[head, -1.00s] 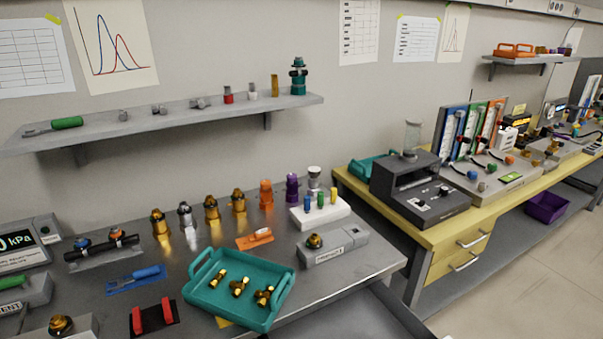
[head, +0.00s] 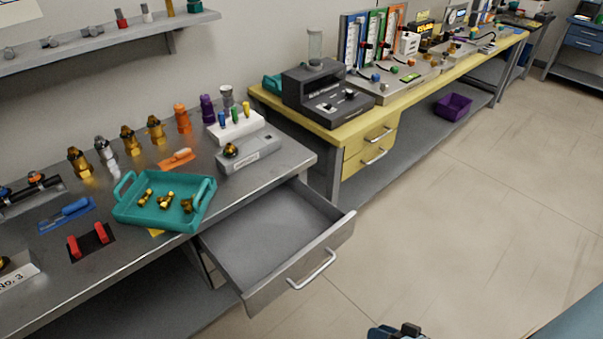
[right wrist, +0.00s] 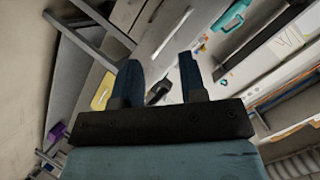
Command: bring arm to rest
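My right gripper (head: 397,331) just shows at the bottom edge of the head view, over the floor and in front of the open drawer. In the right wrist view the two blue fingers of this gripper (right wrist: 160,68) stand apart with nothing held between them. A blue-grey part of my own arm fills the lower right corner of the head view. My left gripper is in neither current view.
A grey drawer (head: 283,235) stands open and empty under the metal bench. A teal tray (head: 130,212) with brass fittings sits on the bench. The yellow workbench (head: 350,142) stands behind, with a purple bin (head: 453,107) below. The floor (head: 460,220) at right is clear.

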